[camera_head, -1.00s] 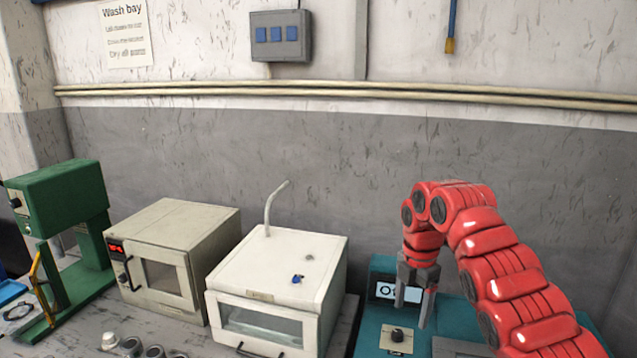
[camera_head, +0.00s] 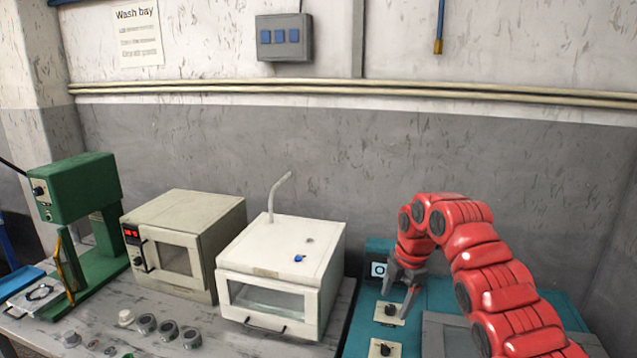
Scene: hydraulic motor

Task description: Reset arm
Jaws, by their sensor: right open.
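My right arm is red and comes in from the lower right. A second plate with a dark knob (camera_head: 385,348) lies nearer. My left gripper is not in view.
A white glass-fronted box (camera_head: 282,270) with a bent pipe stands left of the teal machine. A beige oven (camera_head: 184,246) and a green press (camera_head: 80,215) stand farther left. Several small round metal parts (camera_head: 168,330) lie at the bench front. A grey wall stands behind.

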